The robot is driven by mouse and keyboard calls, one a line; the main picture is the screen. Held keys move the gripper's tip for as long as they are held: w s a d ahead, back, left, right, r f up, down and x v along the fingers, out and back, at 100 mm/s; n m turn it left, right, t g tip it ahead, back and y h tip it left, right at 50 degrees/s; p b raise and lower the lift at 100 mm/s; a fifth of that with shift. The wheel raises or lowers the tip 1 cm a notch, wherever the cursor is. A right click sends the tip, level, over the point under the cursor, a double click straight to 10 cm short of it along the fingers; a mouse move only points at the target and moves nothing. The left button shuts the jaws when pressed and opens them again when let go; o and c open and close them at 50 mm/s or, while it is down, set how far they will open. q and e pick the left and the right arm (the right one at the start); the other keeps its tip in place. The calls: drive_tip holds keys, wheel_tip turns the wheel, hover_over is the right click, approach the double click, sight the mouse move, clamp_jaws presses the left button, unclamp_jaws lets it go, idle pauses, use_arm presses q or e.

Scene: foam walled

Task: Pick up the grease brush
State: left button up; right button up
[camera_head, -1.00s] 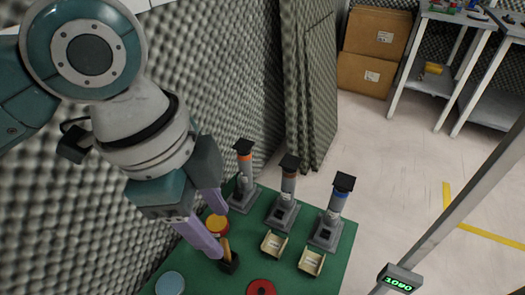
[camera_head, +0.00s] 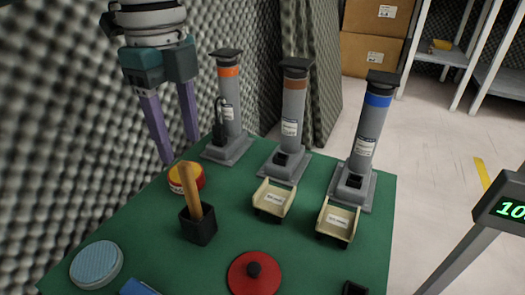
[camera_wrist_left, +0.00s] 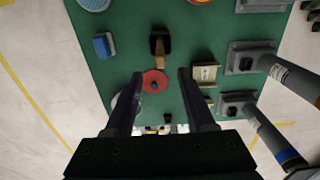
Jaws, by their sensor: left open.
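The grease brush (camera_head: 190,185) appears as a wooden handle standing upright, slightly tilted, in a small black square cup (camera_head: 199,228) on the green table. Its lower end is hidden in the cup. In the left wrist view the wooden handle (camera_wrist_left: 160,47) shows beyond my fingertips. My left gripper (camera_head: 180,150) is open and empty, with its purple fingers pointing down, behind and above the brush near the foam wall. It also shows in the left wrist view (camera_wrist_left: 160,75), fingers apart. My right gripper is not in view.
A red-yellow tin (camera_head: 186,178) sits just behind the cup. Grey columns with orange (camera_head: 229,95), brown (camera_head: 293,105) and blue (camera_head: 369,130) bands stand behind cream trays (camera_head: 273,198). A red lidded disc (camera_head: 254,275) and blue round pad (camera_head: 96,263) lie in front.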

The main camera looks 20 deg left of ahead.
sight(185, 162)
use_arm(q)
drive_tip(key=shift+w+a+f+b, duration=0.15)
drive_tip(key=shift+f+b, duration=0.1)
drive_tip(key=shift+f, duration=0.2)
drive_tip(key=shift+w+a+f+b, duration=0.1)
drive_tip(key=shift+f+b, duration=0.1)
drive_tip(key=shift+f, duration=0.2)
wheel_tip(185, 162, down, 4)
drive_tip(key=b, duration=0.3)
drive_tip(key=shift+f, duration=0.2)
drive_tip(key=f+b, duration=0.5)
drive_tip(key=shift+s, duration=0.2)
drive_tip(key=shift+r, duration=0.1)
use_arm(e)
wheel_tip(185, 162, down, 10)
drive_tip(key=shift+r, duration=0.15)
use_arm(q)
clamp_jaws()
